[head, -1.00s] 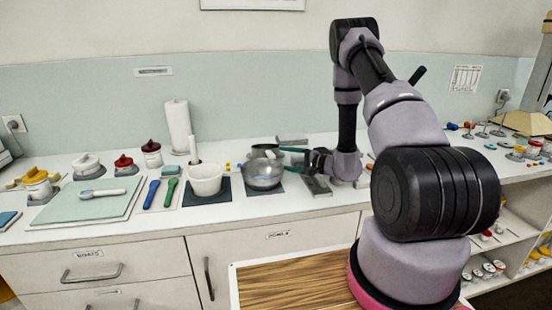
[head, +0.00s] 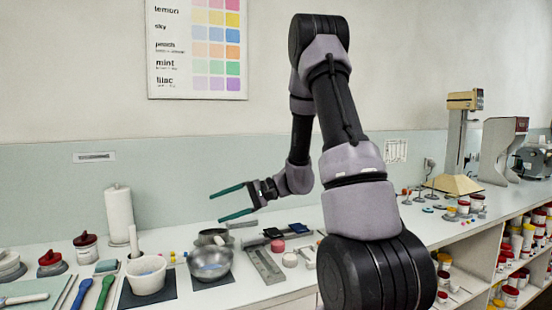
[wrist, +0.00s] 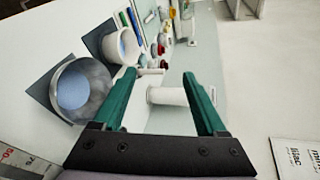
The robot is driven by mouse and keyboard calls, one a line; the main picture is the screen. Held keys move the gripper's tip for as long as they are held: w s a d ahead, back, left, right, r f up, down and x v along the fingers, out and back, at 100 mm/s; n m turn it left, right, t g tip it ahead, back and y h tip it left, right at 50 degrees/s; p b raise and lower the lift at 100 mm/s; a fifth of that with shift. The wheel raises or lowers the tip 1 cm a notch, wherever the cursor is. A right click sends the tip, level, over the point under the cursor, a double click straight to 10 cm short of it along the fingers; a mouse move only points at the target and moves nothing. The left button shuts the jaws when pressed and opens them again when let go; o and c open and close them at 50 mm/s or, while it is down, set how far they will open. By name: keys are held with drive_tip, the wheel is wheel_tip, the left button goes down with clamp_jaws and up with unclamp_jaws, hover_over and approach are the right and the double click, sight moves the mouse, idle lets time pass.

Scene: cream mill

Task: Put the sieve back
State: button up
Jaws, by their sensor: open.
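My gripper (head: 216,208) is open and empty, raised above the counter behind the bowls; its green fingers point left. The wrist view also shows its fingers apart (wrist: 158,75) with nothing gripped. A round, shallow grey vessel (head: 212,236), perhaps the sieve, shows behind the metal bowl; its mesh cannot be made out. The metal bowl (head: 210,264) with pale blue contents stands on a dark mat, partly in front of that vessel. In the wrist view the metal bowl (wrist: 98,82) is left of the fingers, apart from them.
A white mortar (head: 146,276) stands left of the metal bowl. A paper towel roll (head: 119,214) stands at the back, and shows between the fingers in the wrist view (wrist: 168,96). A steel ruler-like plate (head: 264,264) and small tubs lie to the right. Air around the gripper is free.

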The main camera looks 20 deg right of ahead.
drive_tip(key=s+r+n+g+h, duration=0.2)
drive_tip(key=s+r+h, duration=0.4)
drive_tip(key=s+r, duration=0.55)
drive_tip(key=s+d+r+t+h, duration=0.5)
drive_tip(key=s+d+t+h, duration=0.1)
drive_tip(key=s, duration=0.3)
drive_tip(key=shift+d+r+m, duration=0.3)
drive_tip(key=shift+d+m, duration=0.1)
drive_tip(key=shift+d, duration=0.35)
drive_tip(key=shift+c, duration=0.3)
